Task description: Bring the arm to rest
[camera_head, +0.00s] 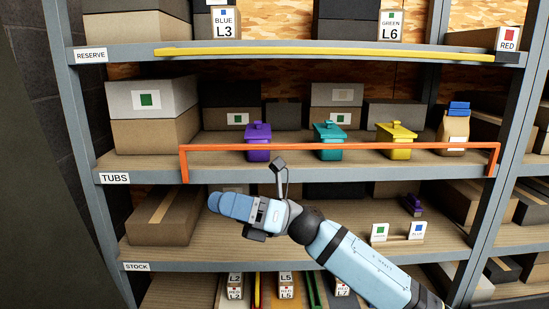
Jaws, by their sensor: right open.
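My right arm (365,265), light blue with dark joints, comes in from the lower right in the head view. It reaches up and left in front of the shelf marked STOCK. My right gripper (279,172) is open, with a dark finger part standing up in front of the orange bar; no held object shows. Its exact finger shape is hard to make out. My left gripper is not in view.
An orange bar (340,146) edges the TUBS shelf, which holds purple (258,142), teal (329,142) and yellow (397,142) tubs and a tan bag (453,130). A brown box (163,217) and small cards (380,232) are on the shelf below.

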